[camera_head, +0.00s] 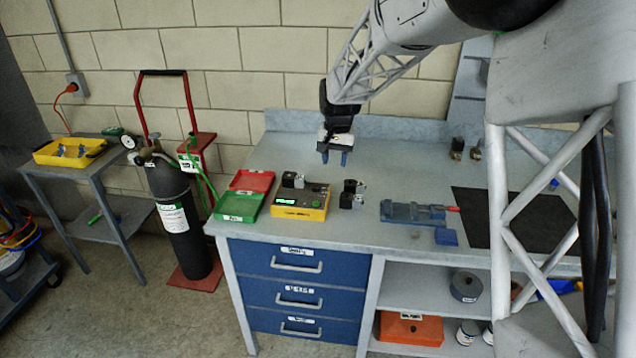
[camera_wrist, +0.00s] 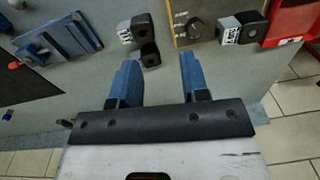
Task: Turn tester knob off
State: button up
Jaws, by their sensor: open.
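The tester (camera_head: 300,203) is a yellow box with a grey top and a lit green display, on the workbench. Part of its top (camera_wrist: 183,13) shows at the upper edge of the wrist view. My gripper (camera_head: 335,158) is open and empty, pointing down above the bench, behind and right of the tester.
Red (camera_head: 252,181) and green (camera_head: 240,206) trays lie left. A blue vise (camera_head: 412,212) and dark mat (camera_head: 470,215) lie right. The bench (camera_head: 350,232) is clear in front.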

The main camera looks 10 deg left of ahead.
send_over(316, 186)
notch_tip(316, 186, down, 5)
jog(key=shift+d, duration=0.15)
jog(key=shift+f, duration=0.1)
jog(key=shift+f, duration=3.8)
jog(key=c, duration=0.6)
